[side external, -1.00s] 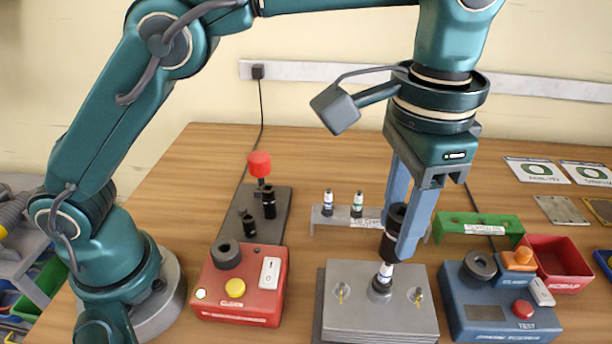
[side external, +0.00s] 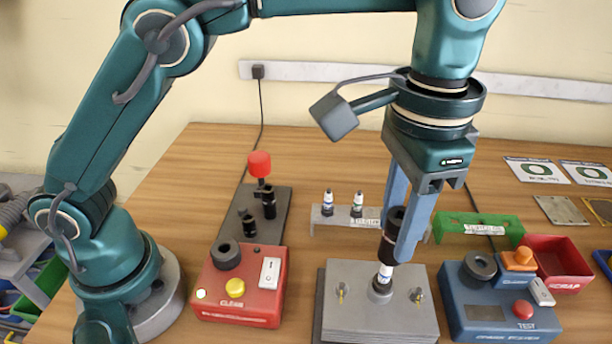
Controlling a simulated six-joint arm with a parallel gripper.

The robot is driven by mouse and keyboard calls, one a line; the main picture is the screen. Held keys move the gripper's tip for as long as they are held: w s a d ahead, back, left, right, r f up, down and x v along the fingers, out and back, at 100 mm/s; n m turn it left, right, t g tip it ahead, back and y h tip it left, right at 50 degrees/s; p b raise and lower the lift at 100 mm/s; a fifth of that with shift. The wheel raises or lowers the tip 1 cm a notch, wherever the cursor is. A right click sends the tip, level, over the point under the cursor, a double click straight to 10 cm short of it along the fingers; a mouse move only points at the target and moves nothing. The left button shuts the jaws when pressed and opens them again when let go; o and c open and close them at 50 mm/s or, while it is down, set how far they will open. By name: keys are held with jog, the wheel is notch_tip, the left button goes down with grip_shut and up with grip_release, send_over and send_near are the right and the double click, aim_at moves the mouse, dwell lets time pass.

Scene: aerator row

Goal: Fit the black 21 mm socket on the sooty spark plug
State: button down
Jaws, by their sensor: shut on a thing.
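The black socket (side external: 391,243) is upright between the two blue-grey fingers of my gripper (side external: 404,235), which is shut on it. The spark plug (side external: 383,276) stands in the middle of the grey block (side external: 345,321), with its white part showing just below the socket. The socket's lower end is right at the plug's top. I cannot tell whether it touches or covers the tip. Soot on the plug is too small to make out.
A red box (side external: 240,312) with buttons stands left of the block, a blue test box (side external: 495,318) right. Behind are a dark holder (side external: 281,205) with black sockets, a grey rack (side external: 318,217) with two plugs, a green rack (side external: 478,219) and a red scrap bin (side external: 557,254).

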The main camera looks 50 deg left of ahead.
aim_at(389, 258)
jog(key=shift+f, duration=0.25)
jog(key=shift+f, duration=0.7)
jog(key=shift+f, duration=0.35)
jog(key=shift+f, duration=1.45)
jog(key=shift+f, duration=0.15)
jog(key=shift+c, duration=2.2)
grip_release()
